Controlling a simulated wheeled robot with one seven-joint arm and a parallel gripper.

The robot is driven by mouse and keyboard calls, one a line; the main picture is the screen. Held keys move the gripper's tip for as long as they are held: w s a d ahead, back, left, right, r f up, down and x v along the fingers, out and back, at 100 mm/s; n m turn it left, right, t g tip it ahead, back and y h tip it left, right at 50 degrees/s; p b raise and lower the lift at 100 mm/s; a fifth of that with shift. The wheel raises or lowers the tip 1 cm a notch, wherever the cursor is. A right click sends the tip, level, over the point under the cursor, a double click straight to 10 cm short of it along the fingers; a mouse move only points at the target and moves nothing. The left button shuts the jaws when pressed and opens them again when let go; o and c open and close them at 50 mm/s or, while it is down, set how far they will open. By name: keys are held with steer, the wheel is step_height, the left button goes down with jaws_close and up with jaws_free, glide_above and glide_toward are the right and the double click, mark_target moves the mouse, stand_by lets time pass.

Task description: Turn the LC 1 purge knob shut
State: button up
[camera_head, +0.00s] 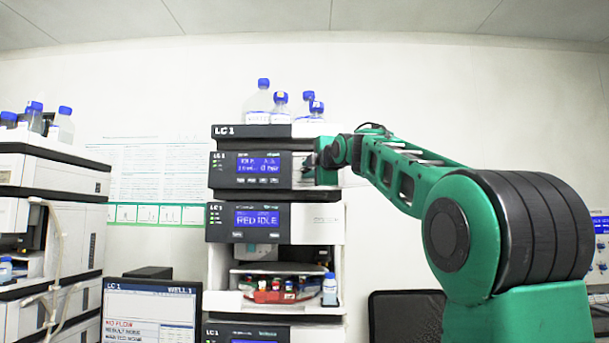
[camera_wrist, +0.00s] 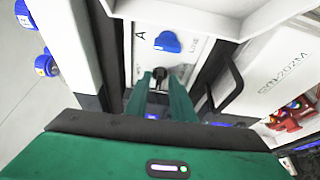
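The LC 1 stack (camera_head: 275,225) stands in the middle of the head view. My gripper (camera_head: 327,160) is at the right side of its upper display module, and my arm hides part of that panel. In the wrist view, my gripper's two green fingers (camera_wrist: 162,80) are apart and point at a pale panel. A small dark knob (camera_wrist: 158,74) shows between the fingertips; I cannot tell whether they touch it. A blue knob (camera_wrist: 168,41) sits beyond it, between the letter A and another label. No label says which knob is the purge knob.
Blue-capped bottles (camera_head: 258,103) stand on top of the stack. A dark handle (camera_wrist: 226,92) juts out right of my fingers. An open bay with vials (camera_head: 275,290) is lower down. A monitor (camera_head: 150,312) reads NO FLOW, and another stack (camera_head: 50,225) stands left.

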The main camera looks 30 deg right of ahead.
jaws_close()
steer(key=shift+f+m, duration=0.1)
steer(key=shift+m, duration=0.2)
steer(key=shift+m+t, duration=0.3)
steer(key=shift+m, duration=0.2)
steer(key=m, duration=0.1)
steer(key=m+t, duration=0.1)
steer(key=m, duration=0.1)
steer(key=m+h, duration=0.1)
steer(key=shift+a+f+m, duration=0.1)
steer(key=shift+f+m, duration=0.15)
steer(key=shift+m, duration=0.05)
steer(key=m+h, duration=0.1)
steer(key=m, duration=0.1)
steer(key=m+t+h, duration=0.1)
steer(key=m, duration=0.2)
steer(key=shift+w+a+f+m+h, duration=0.1)
steer(key=shift+w+a+m+h, duration=0.1)
steer(key=shift+m+h, duration=0.1)
steer(key=m+h, duration=0.1)
steer(key=m, duration=0.2)
steer(key=m+h, duration=0.1)
steer(key=m, duration=0.2)
steer(key=shift+a+h, duration=0.15)
steer(key=shift+h, duration=0.25)
steer(key=shift+w+a+m+g+h, duration=0.1)
steer(key=shift+m+g+h, duration=0.15)
steer(key=shift+m+h, duration=0.6)
steer(key=shift+m+g+h, duration=0.25)
steer(key=shift+m, duration=1.5)
